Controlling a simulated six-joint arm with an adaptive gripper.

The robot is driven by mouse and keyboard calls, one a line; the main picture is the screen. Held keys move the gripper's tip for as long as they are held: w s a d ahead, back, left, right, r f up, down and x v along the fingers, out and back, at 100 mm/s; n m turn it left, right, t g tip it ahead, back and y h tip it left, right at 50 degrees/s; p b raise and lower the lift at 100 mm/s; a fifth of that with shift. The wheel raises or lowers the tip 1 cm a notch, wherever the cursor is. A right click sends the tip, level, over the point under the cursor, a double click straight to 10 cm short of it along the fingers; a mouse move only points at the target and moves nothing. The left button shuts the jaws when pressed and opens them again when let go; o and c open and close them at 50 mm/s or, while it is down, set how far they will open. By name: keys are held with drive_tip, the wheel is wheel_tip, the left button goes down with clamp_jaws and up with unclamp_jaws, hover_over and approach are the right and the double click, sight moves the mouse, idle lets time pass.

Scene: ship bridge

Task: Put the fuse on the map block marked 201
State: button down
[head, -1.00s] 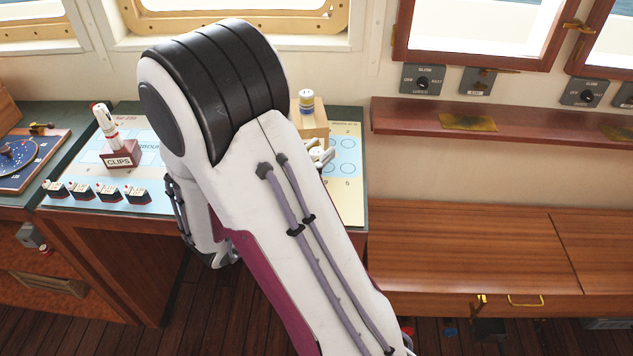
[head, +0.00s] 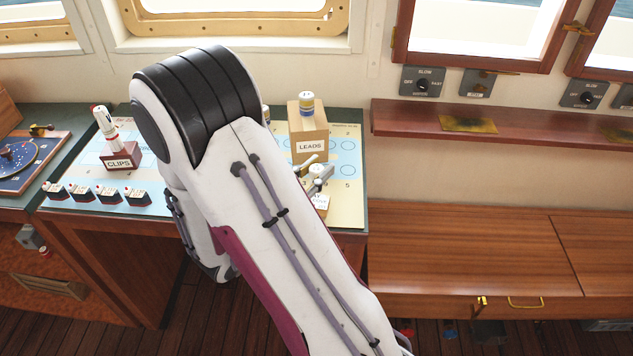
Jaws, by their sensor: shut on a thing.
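My gripper (head: 312,170) shows only in part past the right side of my arm, over the right part of the chart table. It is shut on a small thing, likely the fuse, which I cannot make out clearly. A small pale block with an orange-brown side (head: 320,204) shows just below the gripper, near the table's front edge. Whether they touch is unclear. I cannot read the mark 201 on any block; my arm hides the middle of the chart.
A wooden block marked LEADS (head: 309,135) stands behind the gripper, with a yellow, white and blue cylinder (head: 307,103) on top. A red-brown block marked CLIPS (head: 121,157) holds a white-and-red cylinder (head: 106,124) at left. Several small dark-and-white blocks (head: 82,192) line the front left.

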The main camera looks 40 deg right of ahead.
drive_tip(key=shift+f, duration=1.85)
drive_tip(key=shift+f, duration=0.1)
drive_tip(key=c, duration=1.8)
unclamp_jaws()
drive_tip(key=shift+s+a, duration=0.35)
drive_tip(key=shift+a, duration=1.65)
drive_tip(key=shift+s+a, duration=0.4)
drive_tip(key=shift+a, duration=1.55)
drive_tip(key=shift+s+a, duration=0.35)
drive_tip(key=shift+a, duration=1.65)
